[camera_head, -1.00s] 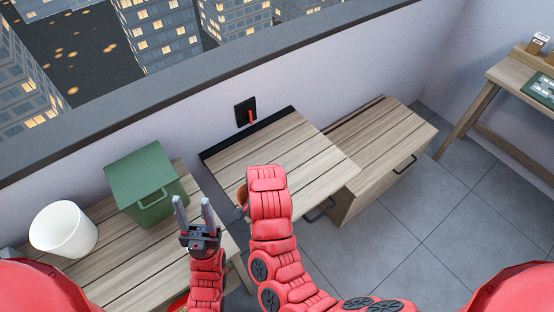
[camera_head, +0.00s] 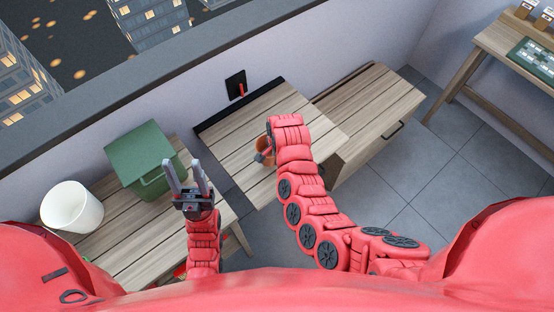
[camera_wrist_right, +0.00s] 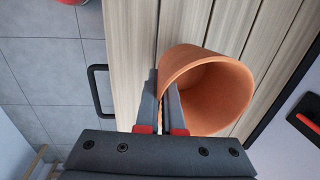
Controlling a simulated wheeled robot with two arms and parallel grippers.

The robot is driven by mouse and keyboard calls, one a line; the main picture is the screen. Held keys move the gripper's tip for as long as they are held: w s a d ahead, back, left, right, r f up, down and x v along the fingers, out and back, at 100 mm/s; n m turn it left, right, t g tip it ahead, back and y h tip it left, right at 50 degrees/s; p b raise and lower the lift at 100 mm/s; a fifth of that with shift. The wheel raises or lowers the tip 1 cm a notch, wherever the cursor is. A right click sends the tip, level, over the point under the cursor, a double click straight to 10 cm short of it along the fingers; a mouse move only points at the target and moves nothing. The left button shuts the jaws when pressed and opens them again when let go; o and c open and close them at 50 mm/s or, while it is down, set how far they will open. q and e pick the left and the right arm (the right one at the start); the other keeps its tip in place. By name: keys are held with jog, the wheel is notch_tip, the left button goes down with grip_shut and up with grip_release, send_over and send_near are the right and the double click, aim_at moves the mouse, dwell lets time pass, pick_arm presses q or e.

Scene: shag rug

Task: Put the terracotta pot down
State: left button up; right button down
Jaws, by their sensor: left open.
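The terracotta pot (camera_wrist_right: 208,88) shows large in the right wrist view, its open mouth turned toward the camera. My right gripper (camera_wrist_right: 158,82) is shut on the pot's wall near its rim, one finger on each side. In the head view the pot (camera_head: 265,150) is mostly hidden behind my right arm, over the middle wooden table (camera_head: 235,125). I cannot tell whether its base touches the wood. My left gripper (camera_head: 189,178) is open and empty above the left wooden table.
A green box with a handle (camera_head: 147,155) and a white bucket (camera_head: 72,208) stand on the left table. A wooden cabinet (camera_head: 372,105) is right of the middle table. A black wall plate with a red lever (camera_head: 236,86) is behind. The middle tabletop looks mostly clear.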

jog(key=shift+w+d+f, duration=0.1)
jog(key=shift+w+d, duration=0.05)
jog(key=shift+f+p, duration=0.5)
jog(key=shift+p, duration=0.1)
jog(key=shift+f+p, duration=0.4)
jog(key=shift+f, duration=0.75)
jog(key=shift+f, duration=0.1)
jog(key=c, duration=1.5)
grip_release()
jog(key=o, duration=0.5)
jog(key=shift+c, duration=0.2)
